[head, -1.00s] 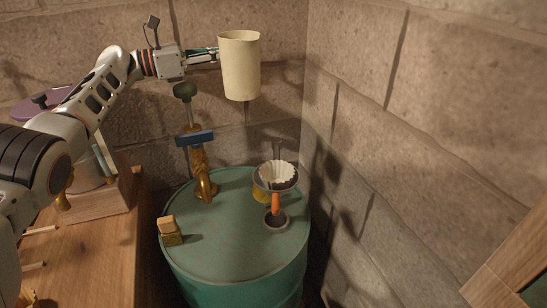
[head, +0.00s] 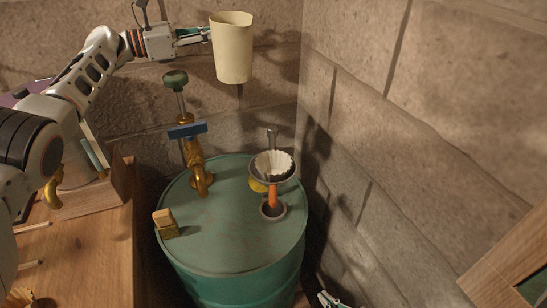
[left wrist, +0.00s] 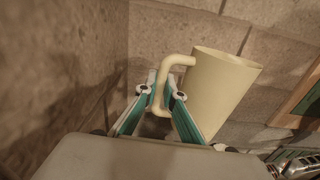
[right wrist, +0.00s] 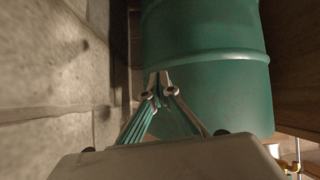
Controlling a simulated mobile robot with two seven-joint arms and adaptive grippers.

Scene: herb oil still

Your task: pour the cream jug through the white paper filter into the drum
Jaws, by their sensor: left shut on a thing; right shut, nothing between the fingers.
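The cream jug (head: 232,50) is held in the air, roughly upright, above and behind the drum. My left gripper (head: 207,35) is shut on its handle, clearest in the left wrist view (left wrist: 162,92). The jug's inside is hidden. The white paper filter (head: 273,163) sits in a dark funnel (head: 268,182) with an orange stem over the opening in the green drum's (head: 225,255) top. The jug is up and left of the filter in the head view. My right gripper (head: 328,299) is shut and empty beside the drum; the drum fills its wrist view (right wrist: 205,95).
A brass tap (head: 195,165) with a blue handle stands at the drum's back left. A small wooden block piece (head: 165,223) sits on the drum's left rim. A wooden bench (head: 85,255) is at left. Stone walls close in behind and right.

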